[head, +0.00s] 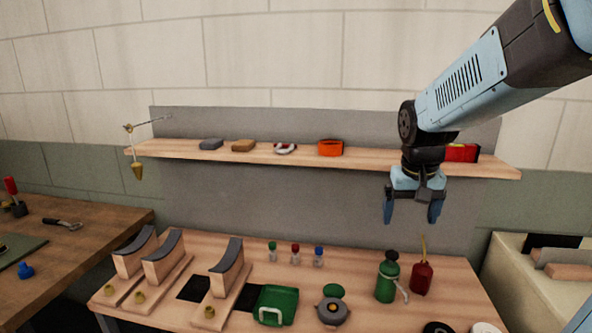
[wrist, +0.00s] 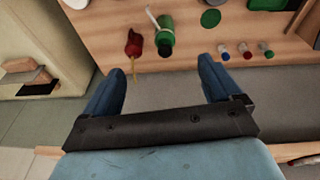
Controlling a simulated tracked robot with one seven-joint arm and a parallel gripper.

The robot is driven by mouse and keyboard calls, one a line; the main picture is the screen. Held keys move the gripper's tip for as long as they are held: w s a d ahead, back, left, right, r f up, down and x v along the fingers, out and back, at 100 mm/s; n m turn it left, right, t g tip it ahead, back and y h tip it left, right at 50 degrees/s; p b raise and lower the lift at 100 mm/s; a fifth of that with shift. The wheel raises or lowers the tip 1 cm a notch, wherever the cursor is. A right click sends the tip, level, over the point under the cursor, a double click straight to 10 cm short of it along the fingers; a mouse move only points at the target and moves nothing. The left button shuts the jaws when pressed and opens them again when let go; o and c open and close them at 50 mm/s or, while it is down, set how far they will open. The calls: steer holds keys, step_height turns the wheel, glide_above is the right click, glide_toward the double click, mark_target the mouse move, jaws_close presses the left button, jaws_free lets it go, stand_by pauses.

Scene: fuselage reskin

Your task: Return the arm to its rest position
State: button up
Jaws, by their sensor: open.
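My arm enters the head view from the upper right. My gripper (head: 412,212) hangs from it with its fingers pointing down, above the back right of the wooden workbench (head: 355,275) and in front of the grey back panel. The fingers are apart with nothing between them. In the wrist view my gripper (wrist: 163,88) also shows its two blue fingers spread and empty. Beyond the fingertips are a red oil can (wrist: 134,45) and a green pump can (wrist: 165,35), both clear of the fingers.
Curved-top blocks (head: 226,262), small bottles (head: 295,254) and a green case (head: 275,305) stand on the bench. A bin (head: 530,290) is at right.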

steer(key=s+r+n+t+y, duration=0.1)
steer(key=s+r+t, duration=0.2)
steer(key=s, duration=1)
steer(key=shift+s+a+r, duration=0.35)
steer(key=shift+a+r, duration=0.05)
steer(key=shift+r, duration=0.45)
